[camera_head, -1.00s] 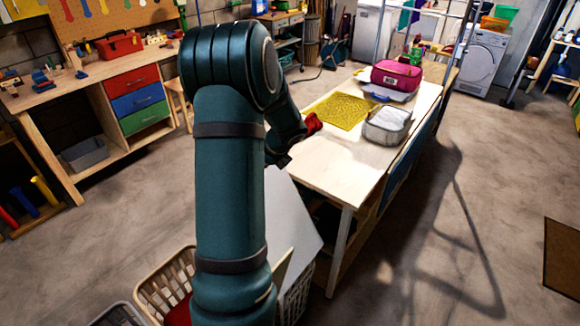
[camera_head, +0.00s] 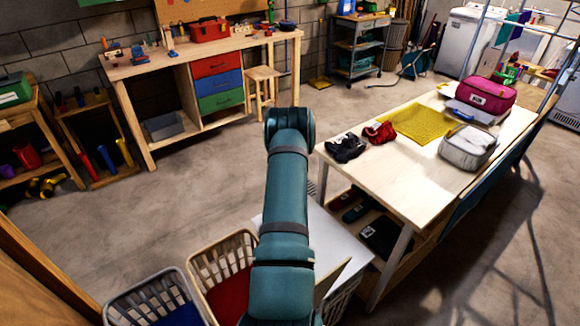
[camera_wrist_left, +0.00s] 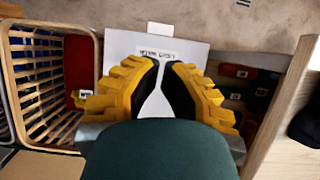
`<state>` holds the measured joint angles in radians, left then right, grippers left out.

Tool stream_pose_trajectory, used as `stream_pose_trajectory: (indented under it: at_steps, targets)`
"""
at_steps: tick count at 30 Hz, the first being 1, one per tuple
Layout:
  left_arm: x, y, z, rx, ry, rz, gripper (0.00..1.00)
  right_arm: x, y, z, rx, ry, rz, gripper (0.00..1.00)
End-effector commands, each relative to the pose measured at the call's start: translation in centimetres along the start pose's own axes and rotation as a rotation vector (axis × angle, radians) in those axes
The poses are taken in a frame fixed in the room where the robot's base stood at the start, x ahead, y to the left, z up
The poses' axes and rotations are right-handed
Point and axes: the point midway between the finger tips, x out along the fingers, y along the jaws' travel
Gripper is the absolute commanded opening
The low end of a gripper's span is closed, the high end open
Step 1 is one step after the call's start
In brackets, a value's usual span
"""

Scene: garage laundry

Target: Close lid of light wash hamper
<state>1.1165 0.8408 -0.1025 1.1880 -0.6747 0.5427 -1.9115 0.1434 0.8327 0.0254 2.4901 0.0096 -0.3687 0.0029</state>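The light wash hamper shows in the head view as a white lid panel (camera_head: 343,243) with a slatted side (camera_head: 345,298) below it, partly hidden behind my arm. In the left wrist view the lid (camera_wrist_left: 130,48) bears a printed label that reads upside down. I cannot tell the lid's exact tilt. My left gripper (camera_wrist_left: 163,66) has yellow ribbed fingers with black pads. Its tips are drawn close together over the lid, with nothing held between them. Contact with the lid cannot be told. In the head view my arm hides this gripper. My right gripper is not in view.
A tan basket (camera_head: 203,271) with red cloth and a grey basket (camera_head: 121,311) with blue cloth stand left of the hamper. A wooden table (camera_head: 395,185) with clothes and bags stands at the right. Open floor (camera_head: 180,205) lies beyond the baskets.

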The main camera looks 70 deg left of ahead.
Motion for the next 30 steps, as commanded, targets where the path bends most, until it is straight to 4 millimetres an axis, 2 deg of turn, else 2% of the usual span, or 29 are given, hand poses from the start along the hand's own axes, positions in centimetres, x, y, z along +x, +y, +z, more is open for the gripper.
stream_pose_trajectory:
  at_steps: [1,3,12,18,30]
  targets:
    - [1.4,0.1,0.0,-0.006,0.019,0.001,0.00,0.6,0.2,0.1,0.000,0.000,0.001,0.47]
    - [2.5,0.0,-0.1,-0.001,0.028,0.002,0.00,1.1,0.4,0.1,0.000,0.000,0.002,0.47]
    - [6.0,0.0,0.0,0.001,0.025,0.000,0.00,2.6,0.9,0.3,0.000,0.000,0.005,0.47]
    - [7.0,0.0,-0.1,0.001,0.025,0.002,0.00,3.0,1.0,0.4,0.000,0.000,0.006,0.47]
    - [7.1,-0.1,0.0,0.002,0.024,0.001,0.00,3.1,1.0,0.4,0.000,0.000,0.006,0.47]
